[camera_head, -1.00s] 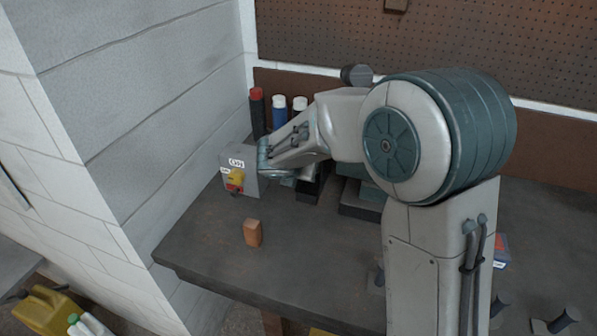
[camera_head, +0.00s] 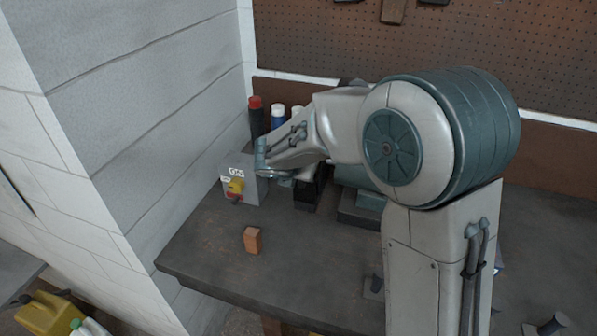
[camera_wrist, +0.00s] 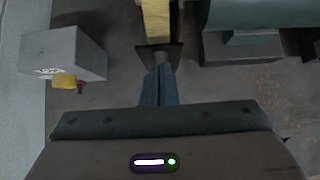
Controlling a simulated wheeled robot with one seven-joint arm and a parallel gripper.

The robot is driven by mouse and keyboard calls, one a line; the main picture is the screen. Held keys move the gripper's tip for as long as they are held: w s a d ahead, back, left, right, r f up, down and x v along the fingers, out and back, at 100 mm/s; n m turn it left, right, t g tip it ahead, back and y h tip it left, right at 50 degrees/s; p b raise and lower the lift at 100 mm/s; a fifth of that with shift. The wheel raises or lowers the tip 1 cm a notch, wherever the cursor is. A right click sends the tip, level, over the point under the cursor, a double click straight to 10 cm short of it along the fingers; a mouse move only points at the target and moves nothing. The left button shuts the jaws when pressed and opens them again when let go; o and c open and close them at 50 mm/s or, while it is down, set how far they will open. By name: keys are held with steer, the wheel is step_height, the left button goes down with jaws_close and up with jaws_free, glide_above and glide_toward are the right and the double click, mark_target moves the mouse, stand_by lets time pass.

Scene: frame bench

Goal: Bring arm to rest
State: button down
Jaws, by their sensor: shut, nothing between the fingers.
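My gripper shows in the wrist view (camera_wrist: 159,85) with its two fingers together and nothing between them. In the head view only my arm and wrist show clearly, reaching over the bench (camera_head: 205,255) toward the back left; the fingertips are hidden there. A grey switch box (camera_head: 243,180) with an "ON" label and a yellow and red switch stands near the wall, just left of my wrist. The box also shows at the left of the wrist view (camera_wrist: 75,52).
A small orange-brown block (camera_head: 252,240) stands near the bench's front left. Spray cans (camera_head: 278,118) with red, white and other caps stand at the back. A dark-based teal machine (camera_head: 358,200) is partly behind my arm. A yellow jug (camera_head: 48,312) is low at the left.

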step_height(320, 180, up, 6)
steer(key=s, duration=0.2)
steer(key=s+d+m+g+h+b, duration=0.1)
steer(key=s+d+m+g+b, duration=0.1)
steer(key=s+d+m, duration=0.7)
steer(key=s+d+f+m+g+y+b, duration=0.1)
steer(key=s+d+m, duration=0.3)
steer(key=s+m, duration=0.5)
steer(key=s+d+f+m+g+y+b, duration=0.1)
steer(key=s+d+m, duration=0.4)
steer(key=m, duration=0.9)
steer(key=s+f+y+b, duration=0.1)
steer(key=s+f+b, duration=0.1)
steer(key=s, duration=0.1)
steer(key=shift+s+f+m, duration=0.2)
steer(key=shift+s+m, duration=0.2)
